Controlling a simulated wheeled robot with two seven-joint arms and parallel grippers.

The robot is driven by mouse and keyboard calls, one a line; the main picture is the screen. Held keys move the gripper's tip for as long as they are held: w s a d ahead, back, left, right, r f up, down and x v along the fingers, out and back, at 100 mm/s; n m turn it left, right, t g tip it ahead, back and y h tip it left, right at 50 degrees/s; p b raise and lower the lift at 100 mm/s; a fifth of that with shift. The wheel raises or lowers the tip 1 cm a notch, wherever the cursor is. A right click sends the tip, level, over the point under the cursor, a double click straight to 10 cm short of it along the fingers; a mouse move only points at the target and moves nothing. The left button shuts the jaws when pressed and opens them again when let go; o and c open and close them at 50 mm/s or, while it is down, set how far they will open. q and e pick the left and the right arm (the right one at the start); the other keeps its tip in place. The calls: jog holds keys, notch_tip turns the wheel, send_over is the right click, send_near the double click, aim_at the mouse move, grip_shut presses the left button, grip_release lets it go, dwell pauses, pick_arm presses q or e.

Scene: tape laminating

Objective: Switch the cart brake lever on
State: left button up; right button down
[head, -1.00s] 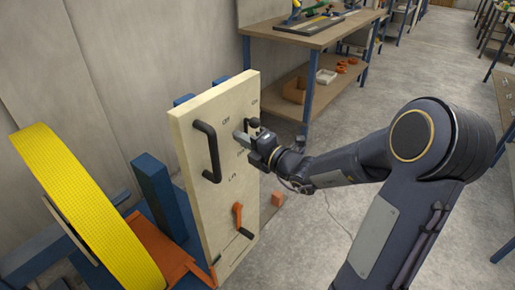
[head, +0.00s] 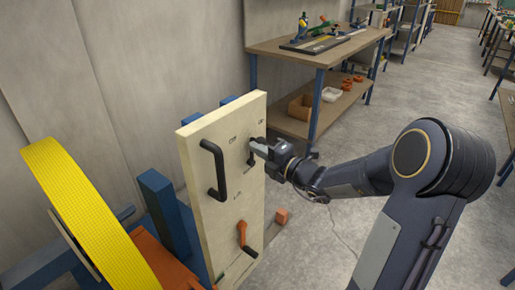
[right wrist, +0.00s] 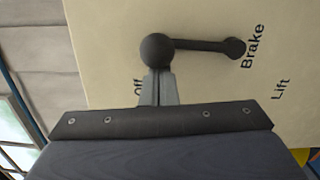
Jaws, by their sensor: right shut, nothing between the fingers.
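The cream panel (head: 200,125) of the cart stands upright at the middle of the head view. The black brake lever (head: 250,158) sits high on its face; it also shows in the right wrist view (right wrist: 195,44). It points roughly straight up from its pivot beside the word "Brake". Its ball knob (right wrist: 157,50) is close to my shut, empty right gripper (head: 258,147), whose fingertips are at the knob's "Off" side, touching or nearly touching it. The "On" mark is at the panel's upper right. My left gripper is not in view.
A black grab handle (head: 215,170) stands out from the panel left of the lever. A large yellow roll (head: 75,215) is at left. A workbench (head: 320,55) stands behind; the floor to the right is mostly clear.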

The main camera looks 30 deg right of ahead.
jog(key=shift+w+d+r+m+g+p, duration=0.1)
jog(key=shift+w+d+m+p, duration=0.2)
jog(key=shift+d+m+p, duration=1.1)
jog(key=shift+w+r+m+g+p, duration=0.2)
jog(key=shift+m+p, duration=0.25)
jog(key=shift+p, duration=1.9)
jog(key=shift+w+d+r+m+p, duration=0.1)
jog(key=shift+w+d+m+p, duration=0.25)
jog(key=shift+d+m+p, duration=1.05)
jog(key=shift+w+a+f+p, duration=0.15)
jog(key=shift+a+f+p, duration=0.25)
jog(key=shift+p, duration=0.85)
